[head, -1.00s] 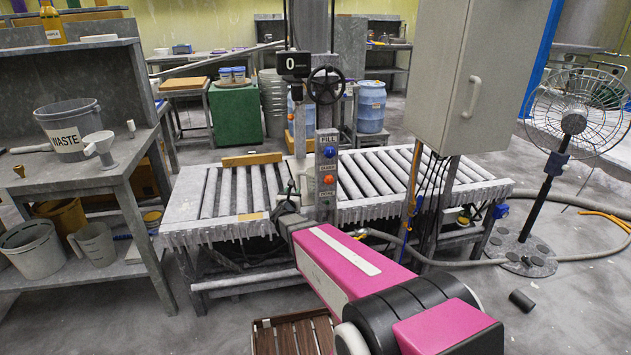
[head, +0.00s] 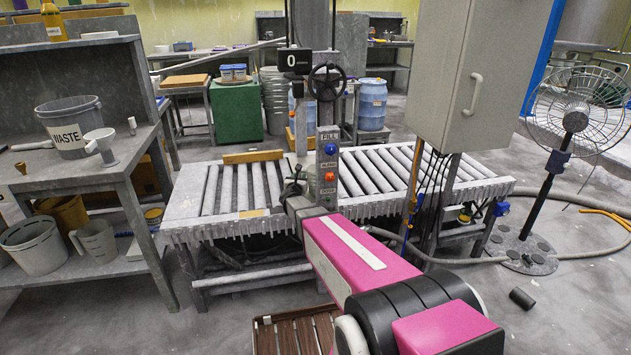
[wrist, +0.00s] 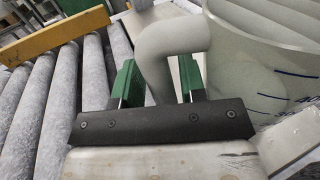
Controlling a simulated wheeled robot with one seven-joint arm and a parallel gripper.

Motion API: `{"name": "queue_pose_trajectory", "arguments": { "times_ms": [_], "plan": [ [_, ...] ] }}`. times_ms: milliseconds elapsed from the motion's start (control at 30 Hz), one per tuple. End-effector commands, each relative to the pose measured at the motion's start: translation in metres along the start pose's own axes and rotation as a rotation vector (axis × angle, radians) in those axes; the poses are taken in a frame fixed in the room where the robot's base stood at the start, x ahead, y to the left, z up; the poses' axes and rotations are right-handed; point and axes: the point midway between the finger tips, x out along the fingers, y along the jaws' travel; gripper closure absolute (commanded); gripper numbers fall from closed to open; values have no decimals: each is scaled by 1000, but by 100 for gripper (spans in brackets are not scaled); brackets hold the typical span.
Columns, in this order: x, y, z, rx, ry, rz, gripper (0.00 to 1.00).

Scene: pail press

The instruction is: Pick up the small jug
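In the wrist view, a pale translucent jug (wrist: 262,75) with blue measuring marks stands at the right, cut off by the picture's edge. Its thick pale handle (wrist: 157,62) curves down between the two green fingers of my gripper (wrist: 157,76). The fingers are apart on either side of the handle. I see a gap between the handle and the right finger; contact at the left finger is unclear. In the head view, my arm reaches to the roller conveyor (head: 235,195) beside the press post, and the jug there is mostly hidden.
A yellow bar (head: 253,157) lies across the rollers at the left. The control post (head: 328,155) and a grey cabinet (head: 468,75) stand close by. Another jug (head: 95,245) and a pail (head: 35,246) sit on the left bench's lower shelf. A fan (head: 572,125) stands right.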

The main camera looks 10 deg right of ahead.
Motion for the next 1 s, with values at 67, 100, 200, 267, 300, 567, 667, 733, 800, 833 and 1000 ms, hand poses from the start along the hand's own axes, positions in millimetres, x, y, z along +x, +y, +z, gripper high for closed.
{"name": "queue_pose_trajectory", "arguments": {
  "times_ms": [67, 100, 200, 267, 300, 567, 667, 733, 800, 833, 1000],
  "plan": [
    [-1, 0, 0, 0, 0, 0, 62],
    [-1, 0, 0, 0, 0, 0, 62],
    [-1, 0, 0, 0, 0, 0, 94],
    [-1, 0, 0, 0, 1, 0, 100],
    [-1, 0, 0, 1, 1, 0, 100],
    [-1, 0, -1, 4, 2, 1, 100],
    [-1, 0, 0, 5, 3, 1, 100],
    [-1, 0, 2, 5, 3, 1, 100],
    [-1, 0, 6, 6, 3, 1, 100],
    [-1, 0, 8, 6, 2, 0, 100],
    [-2, 0, 32, 4, 0, 1, 100]
  ]
}}
